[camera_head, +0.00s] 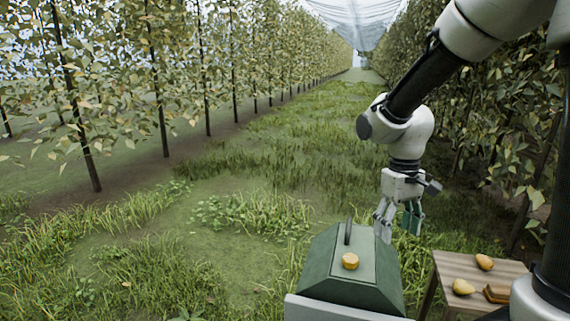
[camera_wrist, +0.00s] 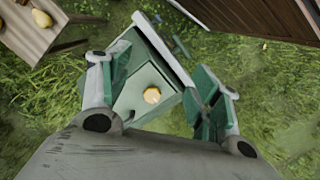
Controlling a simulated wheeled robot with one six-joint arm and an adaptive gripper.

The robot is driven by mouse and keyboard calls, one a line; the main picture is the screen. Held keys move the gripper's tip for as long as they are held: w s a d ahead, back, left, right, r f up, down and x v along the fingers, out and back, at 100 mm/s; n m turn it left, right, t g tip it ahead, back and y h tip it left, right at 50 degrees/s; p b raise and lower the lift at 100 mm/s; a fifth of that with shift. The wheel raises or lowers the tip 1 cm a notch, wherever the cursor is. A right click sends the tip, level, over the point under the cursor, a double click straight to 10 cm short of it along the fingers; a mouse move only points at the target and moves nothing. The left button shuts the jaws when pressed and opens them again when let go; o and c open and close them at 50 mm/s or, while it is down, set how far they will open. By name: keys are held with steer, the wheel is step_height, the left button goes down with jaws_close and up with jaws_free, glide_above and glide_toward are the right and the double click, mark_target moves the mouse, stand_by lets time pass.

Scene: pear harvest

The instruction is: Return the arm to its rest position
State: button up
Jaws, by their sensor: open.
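My gripper (camera_head: 397,222) hangs from my arm above and just behind the right side of a green box (camera_head: 378,285), fingers pointing down. In the wrist view my gripper (camera_wrist: 160,95) has its two green-padded fingers spread wide, with nothing between them but the view down to the green box (camera_wrist: 138,92). A round yellow-orange thing (camera_head: 350,261) sits on top of the box. It also shows in the wrist view (camera_wrist: 152,95), well below the fingers. My arm is bent, reaching in from the upper right.
A wooden table (camera_head: 448,267) stands at the lower right with a yellow pear (camera_head: 463,287), an orange-yellow fruit (camera_head: 484,262) and a brown item (camera_head: 496,293). Rows of trees (camera_head: 205,70) line both sides. The grassy lane (camera_head: 300,140) between them is open.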

steer(key=s+d+r+m+t, duration=0.3)
steer(key=s+d+r+t, duration=0.2)
steer(key=s+d+r, duration=0.3)
steer(key=s+r, duration=0.4)
steer(key=s, duration=0.2)
steer(key=shift+s+d+r+t, duration=0.25)
steer(key=shift+s+d+t, duration=0.05)
steer(key=shift+d, duration=0.1)
